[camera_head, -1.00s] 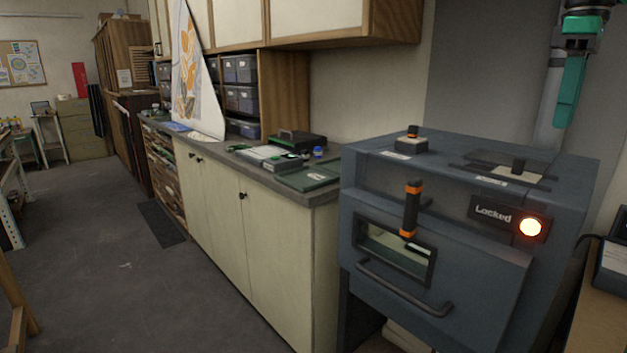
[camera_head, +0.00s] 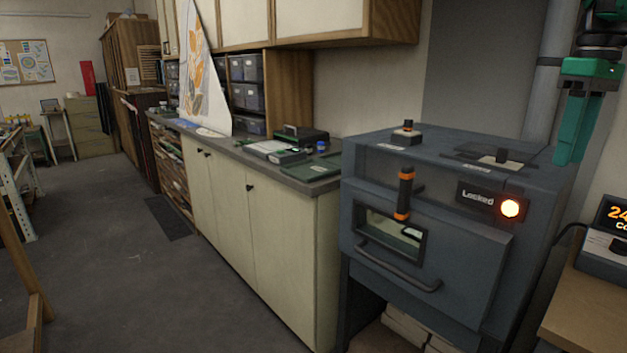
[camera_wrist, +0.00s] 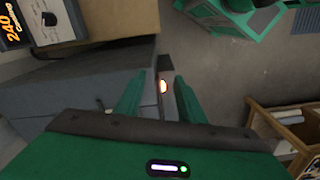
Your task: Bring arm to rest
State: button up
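My gripper (camera_head: 576,155) hangs with its green fingers pointing down at the upper right of the head view, in front of the wall and over the right rear of the dark blue kiln. In the wrist view my gripper (camera_wrist: 158,85) has its two green fingers apart, with nothing between them. The kiln (camera_head: 455,270) has its front door shut, with an upright orange-and-black handle (camera_head: 404,193). Its panel reads "Locked" beside a glowing orange lamp (camera_head: 510,208). The lamp also shows beyond the fingers in the wrist view (camera_wrist: 163,87).
A display box (camera_head: 606,250) with orange digits stands on a wooden table (camera_head: 585,310) right of the kiln. A counter (camera_head: 300,184) with tools and dark cases runs along the wall to the left. A patterned panel (camera_head: 200,75) stands on it. The floor (camera_head: 130,265) at left is largely clear.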

jog(key=s+a+f+m, duration=0.2)
jog(key=s+f+m, duration=0.1)
jog(key=s+f, duration=0.4)
jog(key=s+a+f+m, duration=0.3)
jog(key=s+f, duration=0.4)
jog(key=f, duration=0.6)
jog(key=s+a+f+m, duration=0.2)
jog(key=s+f+m, duration=0.2)
jog(key=s+f, duration=0.3)
notch_tip(320, 180, down, 3)
jog(key=shift+a+f+m, duration=0.1)
jog(key=shift+a+m, duration=0.2)
jog(key=shift+m, duration=0.1)
jog(key=shift+w+f, duration=0.2)
jog(key=shift+w, duration=0.4)
